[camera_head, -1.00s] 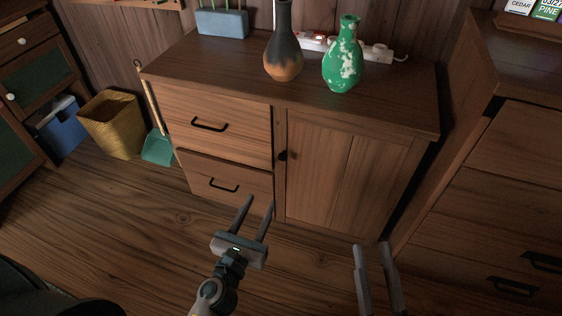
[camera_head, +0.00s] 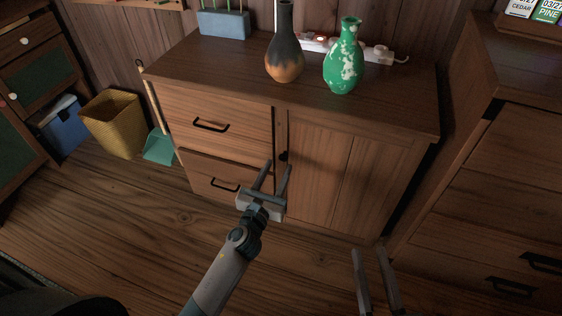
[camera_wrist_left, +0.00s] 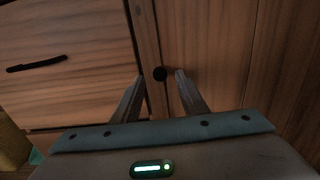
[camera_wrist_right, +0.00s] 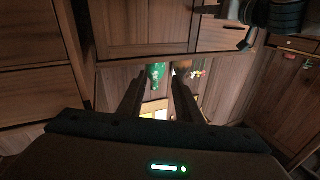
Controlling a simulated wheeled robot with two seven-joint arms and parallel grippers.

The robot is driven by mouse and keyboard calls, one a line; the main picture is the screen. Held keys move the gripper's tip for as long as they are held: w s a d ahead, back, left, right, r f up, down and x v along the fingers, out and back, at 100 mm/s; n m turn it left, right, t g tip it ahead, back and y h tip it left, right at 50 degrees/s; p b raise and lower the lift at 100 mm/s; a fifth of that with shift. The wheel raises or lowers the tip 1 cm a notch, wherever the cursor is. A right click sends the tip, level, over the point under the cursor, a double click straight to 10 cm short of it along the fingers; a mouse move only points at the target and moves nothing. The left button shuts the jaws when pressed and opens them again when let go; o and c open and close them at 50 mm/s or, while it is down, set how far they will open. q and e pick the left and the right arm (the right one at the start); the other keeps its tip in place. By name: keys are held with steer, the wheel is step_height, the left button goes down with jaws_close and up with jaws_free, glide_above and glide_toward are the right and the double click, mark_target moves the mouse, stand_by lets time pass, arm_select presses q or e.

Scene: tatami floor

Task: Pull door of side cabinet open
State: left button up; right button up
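The side cabinet has a wooden door (camera_head: 330,178) on its right half, and the door is shut. A small dark round knob (camera_head: 284,156) sits at the door's left edge. My left gripper (camera_head: 279,165) is open just in front of and below the knob. In the left wrist view the knob (camera_wrist_left: 160,73) shows between the tips of the open fingers, beyond them; I cannot tell that it is touched. My right gripper (camera_head: 369,251) is open and empty, low in front of the cabinet's right side.
Two drawers with black handles (camera_head: 211,125) fill the cabinet's left half. A dark vase (camera_head: 284,50) and a green vase (camera_head: 344,62) stand on top. Another wooden cabinet (camera_head: 490,190) is close on the right. Open floor (camera_head: 130,220) lies at the left.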

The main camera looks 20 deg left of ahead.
mark_target(283, 159)
arm_select(q)
steer(key=shift+w, duration=1.95)
jaws_close()
steer(key=shift+d, duration=0.1)
